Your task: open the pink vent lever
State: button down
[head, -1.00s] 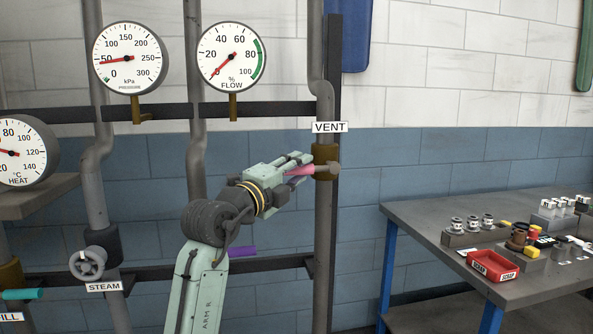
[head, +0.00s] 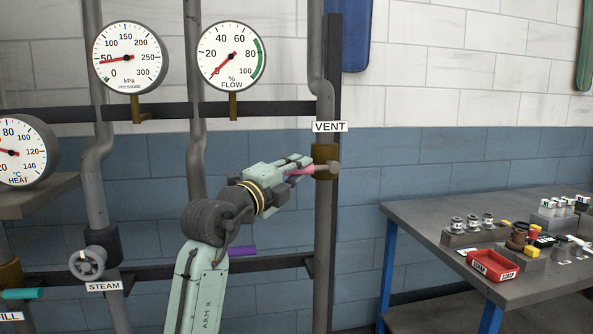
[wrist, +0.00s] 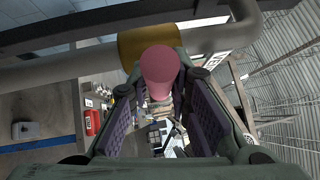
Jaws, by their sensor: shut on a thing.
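The pink vent lever (head: 301,169) sticks out to the left from the brass valve body (head: 326,161) on the vertical pipe, under the VENT sign (head: 330,127). My gripper (head: 297,168) is at the lever, with its fingers along both sides of it. In the wrist view the lever's round pink end (wrist: 160,68) sits between the two finger pads, in front of the brass valve body (wrist: 148,44). My gripper is shut on the lever. Part of the lever is hidden behind the fingers in the head view.
A purple lever (head: 242,251) is below my arm, and a steam handwheel (head: 88,264) is at lower left. Pressure (head: 130,58) and flow (head: 231,56) gauges are above. A workbench (head: 420,220) with a red scrap tray (head: 492,268) stands at right.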

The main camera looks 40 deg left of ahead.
jog(key=shift+f, duration=0.15)
jog(key=f+n+b, duration=0.1)
jog(key=b, duration=0.2)
jog(key=shift+f+t, duration=0.25)
jog(key=shift+t, duration=0.15)
jog(key=w+d+f+n+g+y+b, duration=0.2)
jog(key=n+y+b, duration=0.3)
jog(key=n+y, duration=0.6)
jog(key=w+d+f+n+g+y+b, duration=0.3)
jog(key=n+y, duration=0.8)
jog(key=n, duration=0.7)
jog(key=w+f+g+b, duration=0.1)
jog(key=g+b, duration=0.1)
jog(key=shift+w+d+f+n+b, duration=0.25)
jog(key=shift+d+f+n+b, duration=0.05)
jog(key=shift+f+n+b, duration=0.1)
jog(key=shift+w+r, duration=0.1)
jog(key=c, duration=1.5)
grip_release()
jog(key=shift+n, duration=0.3)
jog(key=shift+o, duration=0.2)
jog(key=shift+g, duration=0.4)
